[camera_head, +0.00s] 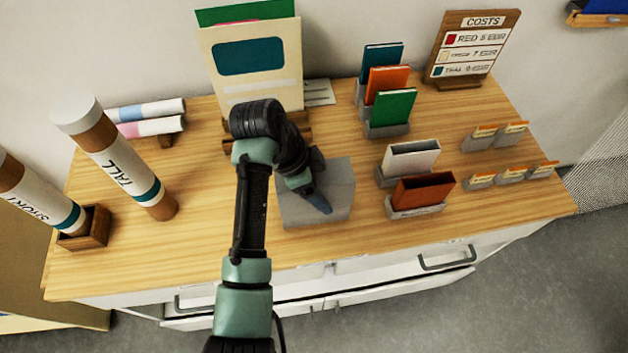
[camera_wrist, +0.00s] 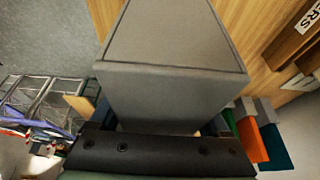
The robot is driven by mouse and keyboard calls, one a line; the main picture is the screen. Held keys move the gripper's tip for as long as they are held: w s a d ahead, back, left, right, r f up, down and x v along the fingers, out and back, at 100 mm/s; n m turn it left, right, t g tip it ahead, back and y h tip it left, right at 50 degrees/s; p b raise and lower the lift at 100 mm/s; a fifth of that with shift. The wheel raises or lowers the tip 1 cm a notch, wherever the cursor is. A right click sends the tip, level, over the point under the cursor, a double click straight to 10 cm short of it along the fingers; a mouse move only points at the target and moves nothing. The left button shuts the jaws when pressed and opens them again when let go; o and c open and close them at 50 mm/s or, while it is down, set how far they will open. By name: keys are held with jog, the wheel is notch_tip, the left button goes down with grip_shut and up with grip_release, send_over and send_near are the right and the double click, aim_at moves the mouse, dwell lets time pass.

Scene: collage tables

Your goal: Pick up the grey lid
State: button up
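A plain grey box-shaped piece (camera_head: 338,180) sits on the wooden table, near its front middle. I take it to be the grey lid, though I cannot see a separate lid on it. My gripper (camera_head: 320,205) points down over it and covers part of it. In the wrist view the grey piece (camera_wrist: 170,95) fills the middle, very close to my gripper.
Tall tubes (camera_head: 125,165) stand at the left. A cream folder (camera_head: 250,65) stands behind my arm. Green (camera_head: 392,110) and orange books, a white box (camera_head: 410,158), a brown box (camera_head: 423,191) and a costs sign (camera_head: 472,45) stand to the right. Bare wood lies front left.

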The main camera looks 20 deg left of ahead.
jog(key=c, duration=0.9)
